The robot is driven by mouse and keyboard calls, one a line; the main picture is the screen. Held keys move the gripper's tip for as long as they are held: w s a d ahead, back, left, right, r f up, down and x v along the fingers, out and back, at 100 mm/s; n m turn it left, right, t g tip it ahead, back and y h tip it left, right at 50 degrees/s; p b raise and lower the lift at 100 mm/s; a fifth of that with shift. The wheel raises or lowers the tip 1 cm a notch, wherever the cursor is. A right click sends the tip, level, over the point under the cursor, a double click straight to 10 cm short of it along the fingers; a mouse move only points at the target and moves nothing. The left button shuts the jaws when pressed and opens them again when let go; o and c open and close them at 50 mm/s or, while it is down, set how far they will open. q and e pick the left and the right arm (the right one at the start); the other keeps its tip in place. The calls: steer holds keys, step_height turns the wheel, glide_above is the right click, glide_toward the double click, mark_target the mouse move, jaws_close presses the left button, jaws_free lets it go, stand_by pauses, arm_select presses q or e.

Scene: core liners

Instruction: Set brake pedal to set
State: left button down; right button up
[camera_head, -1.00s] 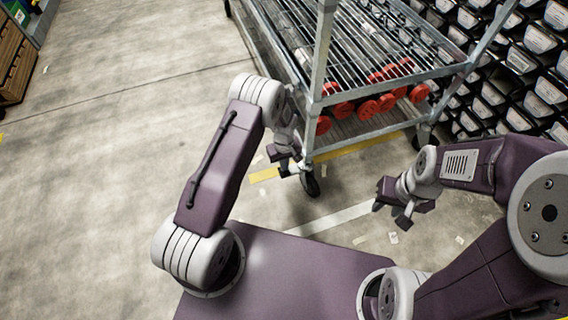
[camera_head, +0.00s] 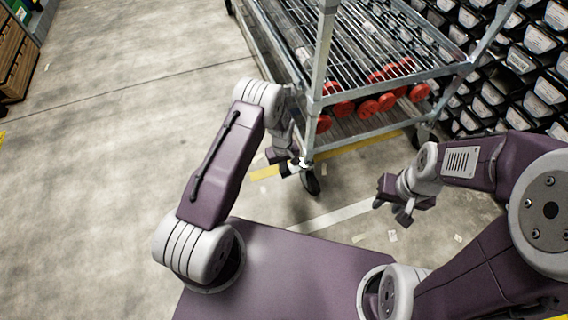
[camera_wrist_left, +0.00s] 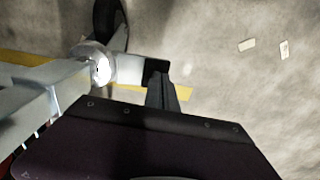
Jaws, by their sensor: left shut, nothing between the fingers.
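The brake pedal (camera_head: 304,163) is a small pale piece at the caster of the cart's nearest leg. In the left wrist view the pale pedal (camera_wrist_left: 128,69) sticks out sideways from a round silver housing beside the dark caster wheel (camera_wrist_left: 107,18). My left gripper (camera_head: 290,164) is shut and empty, right beside the pedal. In the left wrist view its dark fingertips (camera_wrist_left: 156,72) overlap the pedal's outer end; I cannot tell whether they touch. My right gripper (camera_head: 391,212) hangs over the floor, right of the cart's leg; its finger gap is unclear.
The metal cart (camera_head: 320,90) stands ahead, with red-ended cylinders (camera_head: 368,106) on its lower shelf. Racks of dark bins (camera_head: 520,70) stand at the right. Yellow and white lines and paper scraps mark the floor. The floor to the left is clear.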

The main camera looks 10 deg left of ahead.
arm_select(q)
steer(key=shift+s+a+f+p, duration=0.15)
steer(key=shift+f+p, duration=0.2)
steer(key=shift+f, duration=0.5)
steer(key=shift+f, duration=0.1)
steer(key=s+a+r+p, duration=0.1)
steer(key=a+r+p, duration=0.1)
steer(key=r+p, duration=0.3)
steer(key=s+a+r+p, duration=0.2)
steer(key=a+r+p, duration=0.1)
steer(key=r, duration=0.4)
steer(key=shift+s+a+r+p, duration=0.3)
steer(key=shift+p, duration=0.55)
